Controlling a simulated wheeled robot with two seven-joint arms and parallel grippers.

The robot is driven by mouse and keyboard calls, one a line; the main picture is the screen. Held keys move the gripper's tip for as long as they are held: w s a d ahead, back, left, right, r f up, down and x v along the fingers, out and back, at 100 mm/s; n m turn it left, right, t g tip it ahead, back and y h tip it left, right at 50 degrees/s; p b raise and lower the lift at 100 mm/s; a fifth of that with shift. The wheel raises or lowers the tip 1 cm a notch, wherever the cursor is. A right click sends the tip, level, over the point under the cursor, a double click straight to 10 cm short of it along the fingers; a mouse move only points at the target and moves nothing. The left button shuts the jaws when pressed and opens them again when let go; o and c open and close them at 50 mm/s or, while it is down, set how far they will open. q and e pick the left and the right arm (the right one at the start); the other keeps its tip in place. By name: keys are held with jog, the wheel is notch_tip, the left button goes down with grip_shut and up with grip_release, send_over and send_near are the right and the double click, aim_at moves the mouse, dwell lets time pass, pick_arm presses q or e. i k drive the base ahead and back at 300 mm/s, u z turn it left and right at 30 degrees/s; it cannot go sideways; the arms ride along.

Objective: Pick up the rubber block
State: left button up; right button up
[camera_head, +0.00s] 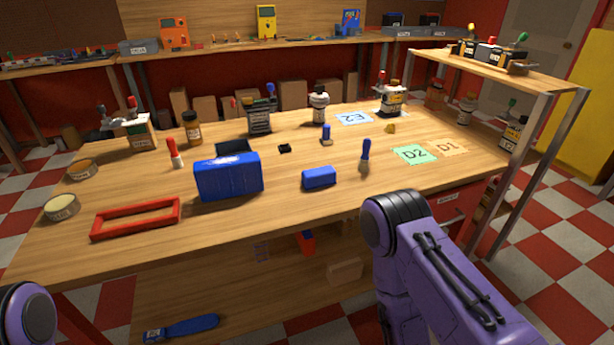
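A small blue block (319,178) with rounded edges lies on the wooden table (250,215), right of a larger blue box (228,177). It looks the most like the rubber block, but I cannot tell its material. A small black piece (284,148) lies farther back. Nothing touches the blue block. My purple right arm reaches in at the lower right, and a piece of my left arm shows at the lower left corner. Neither gripper is in view.
A red frame (136,218) lies at the front left. A blue-handled tool (365,155) and a red-handled tool (174,153) stand nearby. Labelled cards, including a green one (414,154), lie at right. Bottles line the back. A raised shelf (490,66) stands at right.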

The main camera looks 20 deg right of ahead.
aim_at(317, 178)
jog(key=u, duration=3.3)
jog(key=k, duration=1.35)
jog(key=z, duration=1)
